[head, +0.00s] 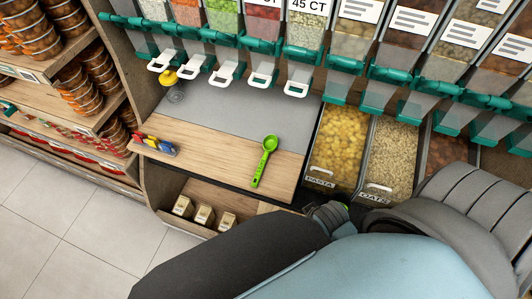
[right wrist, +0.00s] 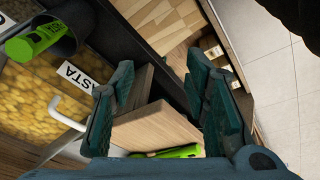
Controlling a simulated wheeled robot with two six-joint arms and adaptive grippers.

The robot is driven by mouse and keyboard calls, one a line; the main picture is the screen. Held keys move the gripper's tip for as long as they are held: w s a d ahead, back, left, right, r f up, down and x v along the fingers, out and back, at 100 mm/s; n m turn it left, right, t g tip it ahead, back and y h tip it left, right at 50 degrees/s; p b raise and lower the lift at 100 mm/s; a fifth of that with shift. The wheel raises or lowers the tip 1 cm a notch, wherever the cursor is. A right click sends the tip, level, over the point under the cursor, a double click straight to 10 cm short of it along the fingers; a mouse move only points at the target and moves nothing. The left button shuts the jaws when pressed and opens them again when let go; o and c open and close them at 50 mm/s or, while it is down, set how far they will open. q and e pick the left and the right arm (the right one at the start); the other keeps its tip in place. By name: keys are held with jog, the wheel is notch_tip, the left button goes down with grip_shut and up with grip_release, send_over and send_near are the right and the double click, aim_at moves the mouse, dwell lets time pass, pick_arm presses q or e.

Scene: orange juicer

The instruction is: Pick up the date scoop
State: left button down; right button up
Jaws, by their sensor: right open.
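A bright green scoop (head: 265,160) lies on the wooden counter in the head view, bowl pointing away. In the right wrist view a green handle with dark lettering (right wrist: 38,38) sticks out of a black holder (right wrist: 70,28) at the upper left. Another green piece (right wrist: 182,152) shows low between my fingers, partly hidden. I cannot tell for certain which is the date scoop. My right gripper (right wrist: 165,100) is open and empty, beside the front of the pasta bin; in the head view it (head: 328,216) is largely hidden by my arm. My left gripper is not in view.
The pasta bin (head: 338,145) and oats bin (head: 388,150) stand right of the counter (head: 215,150). Coloured markers (head: 155,145) lie at its left edge. Dispensers with white levers hang behind. Small boxes (head: 203,214) sit on the shelf below. Floor (head: 65,215) is clear at left.

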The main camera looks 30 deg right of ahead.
notch_tip(320, 180, up, 7)
jog(key=w, duration=0.2)
notch_tip(320, 180, up, 6)
jog(key=m+g, duration=0.3)
jog(key=m, duration=0.7)
send_over(260, 168)
jog(key=shift+y, duration=0.4)
notch_tip(260, 168, down, 13)
jog(key=b, duration=0.4)
jog(key=shift+f+b, duration=0.2)
jog(key=shift+b, duration=0.2)
jog(key=shift+r, duration=0.1)
jog(key=shift+c, duration=0.2)
grip_shut()
